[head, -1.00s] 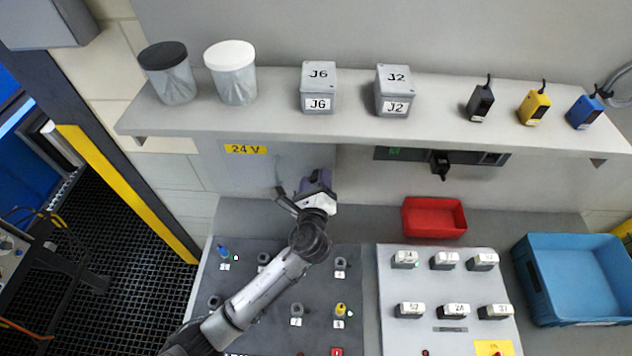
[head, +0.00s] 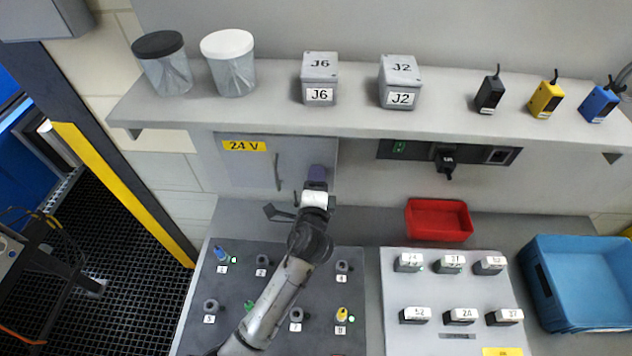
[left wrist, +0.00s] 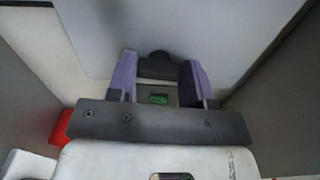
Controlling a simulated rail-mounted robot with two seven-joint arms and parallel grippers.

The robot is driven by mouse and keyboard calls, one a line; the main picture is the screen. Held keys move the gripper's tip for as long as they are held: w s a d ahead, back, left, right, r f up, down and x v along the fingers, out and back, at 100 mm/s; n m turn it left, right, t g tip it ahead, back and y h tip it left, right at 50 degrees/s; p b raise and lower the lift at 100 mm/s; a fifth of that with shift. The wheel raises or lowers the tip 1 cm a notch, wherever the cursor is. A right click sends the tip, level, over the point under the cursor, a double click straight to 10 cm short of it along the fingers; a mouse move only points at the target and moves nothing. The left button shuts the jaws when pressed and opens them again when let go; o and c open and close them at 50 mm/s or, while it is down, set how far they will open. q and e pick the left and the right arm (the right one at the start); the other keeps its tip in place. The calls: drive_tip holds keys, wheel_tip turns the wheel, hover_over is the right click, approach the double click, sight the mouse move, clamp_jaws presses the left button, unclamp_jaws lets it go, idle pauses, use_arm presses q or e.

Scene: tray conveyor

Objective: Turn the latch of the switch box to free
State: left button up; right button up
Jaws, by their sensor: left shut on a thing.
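The switch box (head: 240,170) is a grey cabinet with a yellow 24 V label, under the shelf in the head view. A slim upright handle (head: 277,172) is on its door. My left gripper (head: 316,176), with purple fingers, is at the door's right edge. In the left wrist view the fingers (left wrist: 158,82) stand on either side of a dark, round-topped piece (left wrist: 158,64), which looks like the latch, and are shut on it. In the head view the gripper hides the latch, so I cannot tell its angle. My right gripper is not in view.
Jars and grey boxes J6 and J2 (head: 400,80) stand on the shelf (head: 280,115) above the gripper. A dark socket strip (head: 470,153) is to the right. Below are a red bin (head: 438,220), a blue crate (head: 580,280) and panels of knobs and switches.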

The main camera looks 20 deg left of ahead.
use_arm(q)
drive_tip(key=shift+n, duration=0.6)
drive_tip(key=o, duration=0.9)
drive_tip(key=b+v, duration=0.1)
drive_tip(key=v, duration=1.2)
drive_tip(key=shift+s+d+b, duration=0.15)
drive_tip(key=shift+s+b, duration=0.15)
drive_tip(key=shift+s, duration=0.05)
drive_tip(key=shift+d, duration=0.1)
